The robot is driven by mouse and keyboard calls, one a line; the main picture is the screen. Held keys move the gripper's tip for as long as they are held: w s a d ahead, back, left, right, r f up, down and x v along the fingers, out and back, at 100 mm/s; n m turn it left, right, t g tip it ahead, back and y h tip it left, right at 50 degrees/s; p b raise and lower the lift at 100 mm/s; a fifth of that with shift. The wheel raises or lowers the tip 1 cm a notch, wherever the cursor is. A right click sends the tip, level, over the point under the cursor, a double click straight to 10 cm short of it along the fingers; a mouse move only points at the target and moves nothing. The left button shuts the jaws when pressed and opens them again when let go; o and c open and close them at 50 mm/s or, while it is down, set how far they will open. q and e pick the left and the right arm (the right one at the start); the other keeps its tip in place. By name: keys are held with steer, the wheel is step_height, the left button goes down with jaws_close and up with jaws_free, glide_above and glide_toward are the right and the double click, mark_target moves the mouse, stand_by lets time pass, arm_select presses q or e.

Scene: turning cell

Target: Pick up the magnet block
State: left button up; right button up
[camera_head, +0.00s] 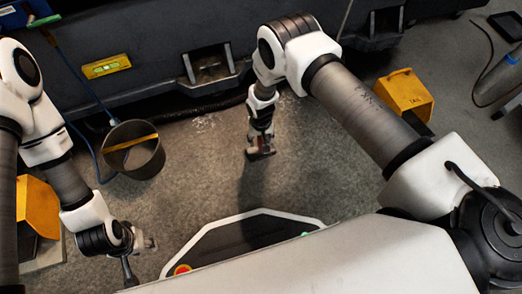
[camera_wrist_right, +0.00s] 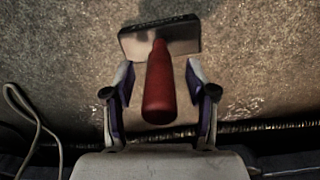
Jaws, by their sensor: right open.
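The magnet block (camera_wrist_right: 190,35) shows in the right wrist view as a flat metallic plate with a dark edge and a red handle (camera_wrist_right: 160,85) pointing towards the camera. My right gripper (camera_wrist_right: 159,75) is open, with one finger on each side of the red handle and a visible gap on both sides. In the head view, my right gripper (camera_head: 261,138) points down just above the block (camera_head: 260,154), which is small and mostly hidden there. My left gripper (camera_head: 138,262) is at the lower left, away from the block; its fingers are too small to judge.
A dark bucket (camera_head: 135,165) with a yellow strip stands left of the block. A yellow box (camera_head: 404,93) stands at the right, and another (camera_head: 38,212) at the left. The dark machine base (camera_head: 155,75) runs along the back. Floor around the block is clear.

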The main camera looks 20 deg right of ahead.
jaws_close()
steer(key=shift+r, duration=0.1)
step_height(320, 180, up, 9)
steer(key=p, duration=0.5)
steer(key=shift+r, duration=0.15)
steer(key=shift+r+p, duration=0.35)
steer(key=shift+r, duration=0.05)
steer(key=shift+f, duration=0.1)
